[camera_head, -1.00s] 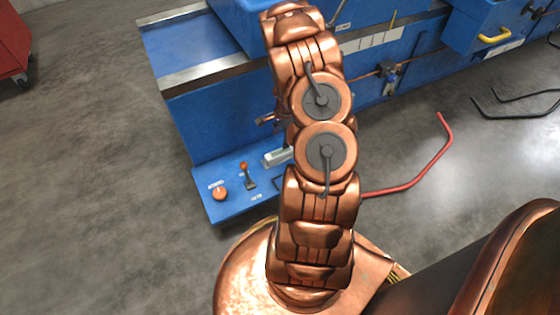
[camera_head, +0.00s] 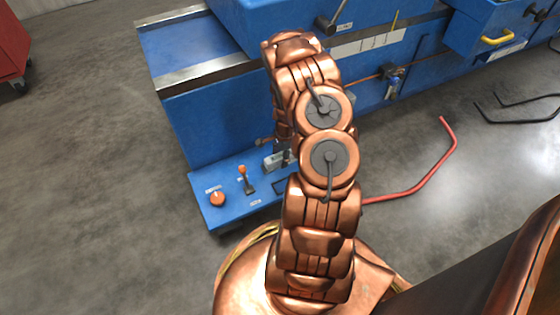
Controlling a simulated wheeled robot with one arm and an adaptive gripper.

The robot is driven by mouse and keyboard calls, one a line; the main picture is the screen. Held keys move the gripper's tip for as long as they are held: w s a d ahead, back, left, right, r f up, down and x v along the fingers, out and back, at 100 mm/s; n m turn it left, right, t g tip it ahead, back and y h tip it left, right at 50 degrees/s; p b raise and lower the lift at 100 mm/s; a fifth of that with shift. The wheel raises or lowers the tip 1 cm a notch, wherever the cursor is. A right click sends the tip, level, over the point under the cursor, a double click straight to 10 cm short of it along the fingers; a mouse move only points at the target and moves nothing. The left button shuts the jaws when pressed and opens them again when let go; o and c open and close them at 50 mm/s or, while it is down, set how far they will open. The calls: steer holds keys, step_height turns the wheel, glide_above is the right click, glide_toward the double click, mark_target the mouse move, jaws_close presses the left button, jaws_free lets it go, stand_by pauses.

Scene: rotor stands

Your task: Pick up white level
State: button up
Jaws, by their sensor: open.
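The white level (camera_head: 273,162), a small pale block, lies on the low blue panel (camera_head: 215,225) of the machine, right of an orange-tipped lever. Its right end is partly covered by dark parts of my gripper and by my arm. My gripper (camera_head: 286,158) hangs low behind my copper arm, right at the level's right end. Most of it is hidden. It is open, and I cannot tell whether it touches the level.
An orange knob (camera_head: 217,199) and an orange-tipped lever (camera_head: 246,180) stand on the panel left of the level. The blue machine body (camera_head: 215,125) rises behind. A bent red bar (camera_head: 437,165) is at the right. Grey floor is free at the left.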

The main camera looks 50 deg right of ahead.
jaws_close()
stand_by(0.5)
steer(key=shift+r, duration=0.1)
